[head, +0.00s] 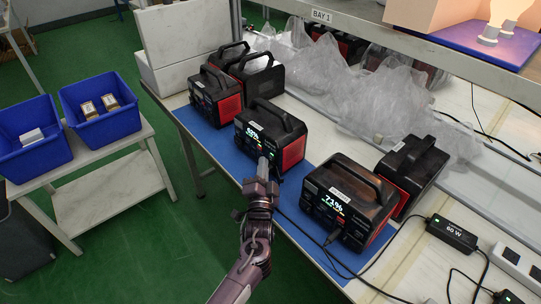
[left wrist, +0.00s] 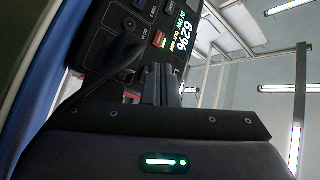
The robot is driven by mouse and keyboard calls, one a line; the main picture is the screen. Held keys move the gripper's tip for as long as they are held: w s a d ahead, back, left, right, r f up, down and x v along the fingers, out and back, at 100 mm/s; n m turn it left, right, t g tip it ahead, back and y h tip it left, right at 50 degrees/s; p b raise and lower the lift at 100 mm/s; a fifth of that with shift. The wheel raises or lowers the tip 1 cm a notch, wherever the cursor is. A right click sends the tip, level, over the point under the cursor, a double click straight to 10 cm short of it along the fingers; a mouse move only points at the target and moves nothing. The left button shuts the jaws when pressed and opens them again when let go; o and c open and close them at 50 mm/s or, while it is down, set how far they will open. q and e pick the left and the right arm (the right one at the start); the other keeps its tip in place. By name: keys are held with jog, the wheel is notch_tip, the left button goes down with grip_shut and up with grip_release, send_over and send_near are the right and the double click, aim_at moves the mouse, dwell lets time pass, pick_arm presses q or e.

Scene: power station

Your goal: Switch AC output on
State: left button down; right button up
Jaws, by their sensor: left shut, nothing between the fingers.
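The middle power station (head: 270,137), black with red ends and a carry handle, stands on the blue mat with a lit display. In the left wrist view its front panel (left wrist: 122,22) appears turned on its side, with a percentage that looks like 62% and small coloured lines beside it. My left gripper (head: 264,166) is shut and empty, with its fingertips close to this front panel. In the left wrist view the shut fingers (left wrist: 160,84) cover part of the panel; I cannot tell whether they touch it. The AC button cannot be made out. My right gripper is not in view.
Another power station (head: 346,203) reading 71% stands to the right with a cable plugged in. More stand at the left (head: 215,96) and behind. Clear plastic wrap (head: 345,80) lies behind them. Blue bins (head: 98,108) sit on a side table. Cables run along the bench's front right.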

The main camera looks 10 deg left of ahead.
pick_arm(q)
jog(key=shift+s+a, duration=0.15)
jog(key=shift+s, duration=0.1)
jog(key=s+a+p, duration=0.2)
jog(key=shift+s+r+p, duration=0.15)
jog(key=shift+s+p, duration=0.15)
jog(key=shift+s, duration=0.1)
jog(key=shift+s+a+p, duration=0.55)
jog(key=shift+s+a, duration=0.15)
jog(key=shift+s, duration=0.35)
